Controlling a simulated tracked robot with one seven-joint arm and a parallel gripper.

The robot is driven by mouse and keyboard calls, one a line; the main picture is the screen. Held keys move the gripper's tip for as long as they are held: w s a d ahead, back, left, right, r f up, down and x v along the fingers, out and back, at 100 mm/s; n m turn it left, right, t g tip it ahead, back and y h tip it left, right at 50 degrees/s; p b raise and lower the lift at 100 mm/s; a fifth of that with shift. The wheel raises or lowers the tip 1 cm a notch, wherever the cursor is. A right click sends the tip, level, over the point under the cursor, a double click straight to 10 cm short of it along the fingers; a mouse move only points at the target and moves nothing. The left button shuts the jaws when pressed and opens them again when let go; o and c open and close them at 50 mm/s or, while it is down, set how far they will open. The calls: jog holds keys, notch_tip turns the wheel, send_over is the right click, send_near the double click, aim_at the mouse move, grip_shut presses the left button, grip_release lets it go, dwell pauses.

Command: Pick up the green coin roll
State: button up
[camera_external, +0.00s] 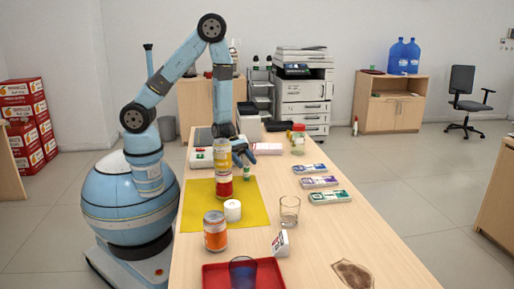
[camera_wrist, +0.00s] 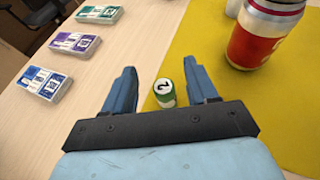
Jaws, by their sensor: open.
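The green coin roll (camera_wrist: 164,93) is a small green and white cylinder with a dark figure on a white face. In the wrist view it shows between my two fingers, closer to the right one, at the edge of the yellow mat. In the external view the roll (camera_external: 247,174) stands just below my gripper (camera_external: 243,155). My gripper (camera_wrist: 160,68) is open, with nothing held between its fingers. I cannot tell how much height separates the fingertips from the roll.
A red and yellow can (camera_wrist: 262,38) stands close by on the yellow mat (camera_external: 258,212). Note bundles (camera_external: 318,182) lie to the right. A white roll (camera_external: 232,211), an orange jar (camera_external: 215,232), a glass (camera_external: 289,211) and a red tray (camera_external: 273,274) are nearer the external camera.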

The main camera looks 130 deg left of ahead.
aim_at(248, 175)
jog(key=shift+f, duration=2.15)
jog(key=shift+w+d+f, duration=0.1)
jog(key=shift+w+f, duration=0.05)
jog(key=shift+f, duration=0.2)
jog(key=shift+x, duration=1.3)
jog(key=shift+w+r, duration=0.1)
grip_shut()
